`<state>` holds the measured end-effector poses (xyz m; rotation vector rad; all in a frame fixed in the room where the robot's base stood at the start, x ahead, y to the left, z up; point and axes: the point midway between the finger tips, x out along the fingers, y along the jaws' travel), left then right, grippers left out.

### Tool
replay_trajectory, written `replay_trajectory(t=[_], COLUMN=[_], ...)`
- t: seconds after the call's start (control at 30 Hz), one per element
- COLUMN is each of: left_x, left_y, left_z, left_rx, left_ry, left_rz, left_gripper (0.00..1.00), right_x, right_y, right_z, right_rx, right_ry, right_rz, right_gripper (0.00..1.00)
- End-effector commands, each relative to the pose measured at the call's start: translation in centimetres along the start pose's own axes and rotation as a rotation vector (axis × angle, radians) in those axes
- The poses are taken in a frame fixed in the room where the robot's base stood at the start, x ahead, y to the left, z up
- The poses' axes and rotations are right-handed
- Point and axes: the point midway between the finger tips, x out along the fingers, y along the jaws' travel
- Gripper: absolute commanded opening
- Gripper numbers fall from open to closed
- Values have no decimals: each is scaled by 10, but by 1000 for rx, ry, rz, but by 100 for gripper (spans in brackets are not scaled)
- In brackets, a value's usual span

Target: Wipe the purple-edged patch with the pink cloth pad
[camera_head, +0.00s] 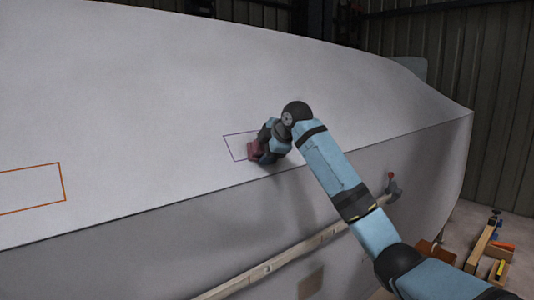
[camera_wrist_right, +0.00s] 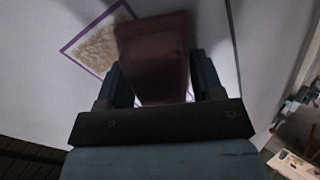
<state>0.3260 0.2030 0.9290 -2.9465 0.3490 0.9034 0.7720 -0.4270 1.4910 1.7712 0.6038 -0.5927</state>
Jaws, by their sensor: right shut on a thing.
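The purple-edged patch (camera_head: 231,148) is an outline on the sloping white hull, left of my right gripper (camera_head: 259,151). In the wrist view the patch (camera_wrist_right: 72,49) holds a tan, speckled smear (camera_wrist_right: 101,47). My right gripper (camera_wrist_right: 155,92) is shut on the pink cloth pad (camera_wrist_right: 153,60), which looks dark red there. The pad (camera_head: 253,151) overlaps the right part of the outline in the head view and hides some of the patch. I cannot tell whether it touches the hull. My left gripper is not in view.
An orange-edged patch (camera_head: 30,188) lies further left on the hull (camera_head: 150,70). Below the hull's edge runs a long pale rail (camera_head: 290,256). A red-topped fitting (camera_head: 392,184) sits on the hull's side. Wooden pieces and tools (camera_head: 492,248) lie at the lower right.

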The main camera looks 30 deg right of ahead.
Motion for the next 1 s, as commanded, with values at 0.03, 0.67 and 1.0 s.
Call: replay_trajectory(t=[0.03,0.67,1.0], left_x=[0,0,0], left_y=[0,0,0], left_z=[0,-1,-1], left_rx=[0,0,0], left_ry=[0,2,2], left_rz=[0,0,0], left_gripper=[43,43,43], right_x=[0,1,1], right_y=[5,46,62], right_z=[-2,-17,-22], right_rx=[0,0,0], right_ry=[1,1,1], right_rz=[1,0,1], right_gripper=[40,40,40])
